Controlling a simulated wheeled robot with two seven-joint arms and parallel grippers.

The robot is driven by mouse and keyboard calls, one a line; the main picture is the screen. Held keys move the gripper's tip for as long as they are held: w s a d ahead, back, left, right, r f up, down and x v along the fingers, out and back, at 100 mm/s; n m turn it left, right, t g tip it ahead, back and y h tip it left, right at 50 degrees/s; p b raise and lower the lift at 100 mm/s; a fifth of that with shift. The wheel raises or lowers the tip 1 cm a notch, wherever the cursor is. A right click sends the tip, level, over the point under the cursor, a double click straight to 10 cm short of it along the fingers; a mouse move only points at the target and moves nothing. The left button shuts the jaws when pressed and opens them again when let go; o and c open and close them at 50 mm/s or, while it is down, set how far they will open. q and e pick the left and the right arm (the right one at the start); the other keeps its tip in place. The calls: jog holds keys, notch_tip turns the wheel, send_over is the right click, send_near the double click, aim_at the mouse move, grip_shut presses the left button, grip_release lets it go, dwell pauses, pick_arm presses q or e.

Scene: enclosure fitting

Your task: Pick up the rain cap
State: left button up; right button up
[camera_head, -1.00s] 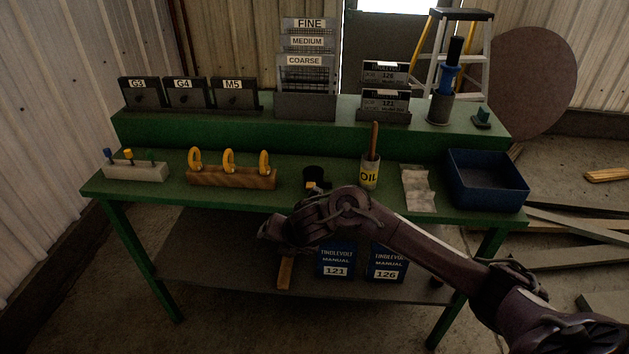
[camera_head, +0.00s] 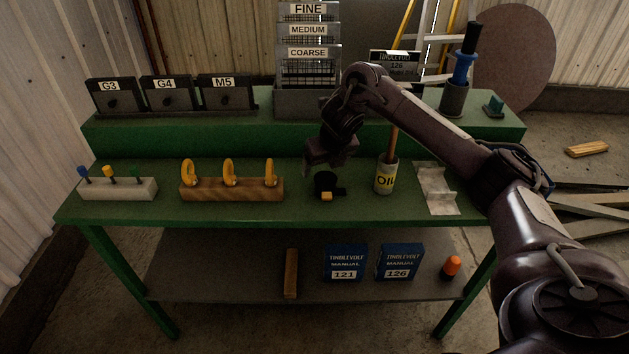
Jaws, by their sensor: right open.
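My right gripper (camera_head: 330,166) points down just above and behind the black piece. Its jaws are open with nothing visible between them. The picture is too dark there to tell whether the fingers touch the piece. My left gripper is out of view.
A wooden block with yellow rings (camera_head: 231,190) is to the left. The raised green ledge (camera_head: 200,134) runs behind. Bare bench lies in front.

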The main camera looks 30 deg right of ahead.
aim_at(325, 178)
jog(key=shift+s+d+f, duration=0.25)
jog(key=shift+s+f, duration=0.2)
jog(key=shift+f, duration=0.35)
notch_tip(325, 178, down, 2)
jog(key=shift+w+d+f+p, duration=0.15)
jog(key=shift+p, duration=0.6)
jog(key=shift+x, duration=1.2)
jog(key=shift+w+f, duration=0.1)
jog(key=shift+w, duration=0.15)
jog(key=c, duration=0.9)
jog(key=shift+c, duration=1.1)
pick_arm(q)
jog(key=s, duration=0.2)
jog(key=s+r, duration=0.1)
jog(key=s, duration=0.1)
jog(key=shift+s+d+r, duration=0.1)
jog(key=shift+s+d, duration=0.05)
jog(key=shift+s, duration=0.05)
pick_arm(e)
jog(key=shift+c, duration=0.7)
